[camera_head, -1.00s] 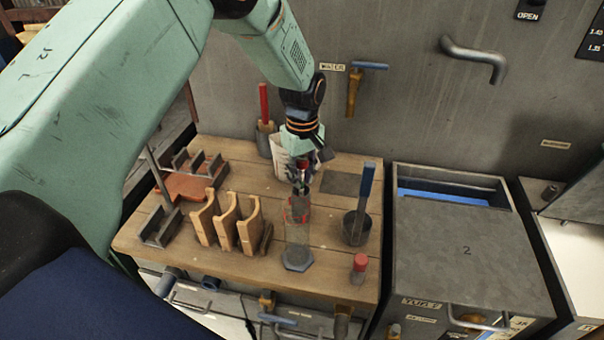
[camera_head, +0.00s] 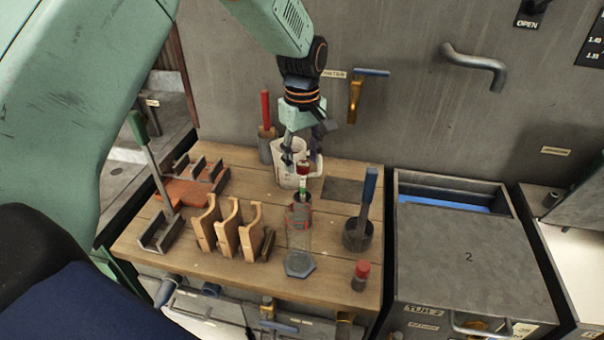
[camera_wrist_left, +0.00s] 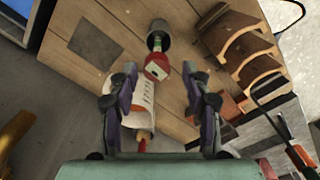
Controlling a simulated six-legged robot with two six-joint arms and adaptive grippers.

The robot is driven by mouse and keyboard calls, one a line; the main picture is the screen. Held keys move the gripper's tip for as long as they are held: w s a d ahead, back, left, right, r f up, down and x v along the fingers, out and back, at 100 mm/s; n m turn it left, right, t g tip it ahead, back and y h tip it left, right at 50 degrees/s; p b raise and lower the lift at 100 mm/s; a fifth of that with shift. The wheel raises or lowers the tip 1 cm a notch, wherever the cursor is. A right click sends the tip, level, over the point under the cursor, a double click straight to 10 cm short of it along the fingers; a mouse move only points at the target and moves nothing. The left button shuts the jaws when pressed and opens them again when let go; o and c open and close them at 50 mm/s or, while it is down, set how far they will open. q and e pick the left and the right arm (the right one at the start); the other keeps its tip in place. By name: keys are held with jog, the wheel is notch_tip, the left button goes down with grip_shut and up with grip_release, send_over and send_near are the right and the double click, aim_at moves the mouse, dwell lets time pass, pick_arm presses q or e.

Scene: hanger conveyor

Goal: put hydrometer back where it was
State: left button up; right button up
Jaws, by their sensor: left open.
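The hydrometer (camera_head: 303,182), with a red top and a pale green-marked stem, stands upright in a dark cup (camera_head: 301,213) on the wooden bench. In the left wrist view the hydrometer (camera_wrist_left: 157,66) shows its red top between and beyond the fingers, with the dark cup (camera_wrist_left: 160,30) behind it. My left gripper (camera_head: 303,147) is open and empty, just above the hydrometer and apart from it. The hydrometer's lower part is hidden in the cup. My right gripper is out of view.
A white jug (camera_head: 283,170) stands close behind the gripper. Wooden cradles (camera_head: 228,228), a dark pot with a blue-handled tool (camera_head: 358,232) and a red-capped bottle (camera_head: 361,275) stand around. A dark mat (camera_head: 343,189) lies bare at the back.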

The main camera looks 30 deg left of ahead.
pick_arm(q)
jog(key=r, duration=0.4)
jog(key=shift+w+d+r, duration=0.15)
jog(key=shift+w+r, duration=0.05)
jog(key=shift+r, duration=0.1)
jog(key=shift+s+r, duration=0.15)
jog(key=shift+r, duration=0.05)
